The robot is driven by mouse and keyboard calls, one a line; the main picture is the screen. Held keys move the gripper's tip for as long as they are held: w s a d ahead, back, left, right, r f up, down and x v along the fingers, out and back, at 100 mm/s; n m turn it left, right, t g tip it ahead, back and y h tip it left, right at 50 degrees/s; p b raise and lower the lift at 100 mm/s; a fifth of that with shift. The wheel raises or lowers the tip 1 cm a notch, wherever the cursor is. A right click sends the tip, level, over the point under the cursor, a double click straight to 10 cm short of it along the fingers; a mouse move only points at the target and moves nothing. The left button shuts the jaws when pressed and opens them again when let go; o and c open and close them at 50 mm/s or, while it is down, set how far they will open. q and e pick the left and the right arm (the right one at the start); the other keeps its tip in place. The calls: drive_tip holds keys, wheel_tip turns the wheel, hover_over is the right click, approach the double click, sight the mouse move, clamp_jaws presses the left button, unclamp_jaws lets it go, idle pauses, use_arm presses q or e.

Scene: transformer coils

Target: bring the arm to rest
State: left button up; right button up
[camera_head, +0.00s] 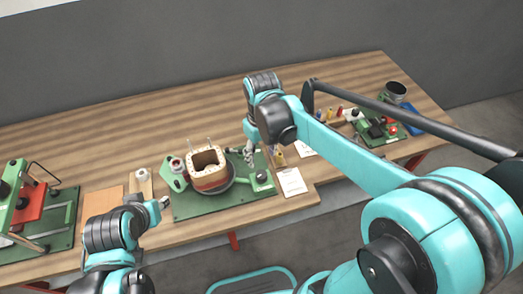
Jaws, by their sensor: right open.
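My right arm (350,160) reaches in from the right over the wooden workbench. Its right gripper (249,158) points down beside the coil fixture and is open, with nothing visible between its fingers. A square coil (209,176) with a pale top flange sits on a dark round base on a green plate (190,209), to the left of the right gripper. My left arm comes in from the lower left. Its left gripper (160,203) is small in view near the plate's left edge, and its finger state is unclear.
The wooden workbench (150,132) is clear along its back. A red and green press (28,200) stands at the far left. White papers (291,182) lie right of the plate. A dark pot (396,88) and a blue tray (412,115) are at the far right.

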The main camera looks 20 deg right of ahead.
drive_tip(key=shift+r, duration=0.8)
drive_tip(key=s+d+m+t, duration=0.4)
drive_tip(key=s+t, duration=0.3)
drive_tip(key=s, duration=0.2)
drive_tip(key=shift+d, duration=0.5)
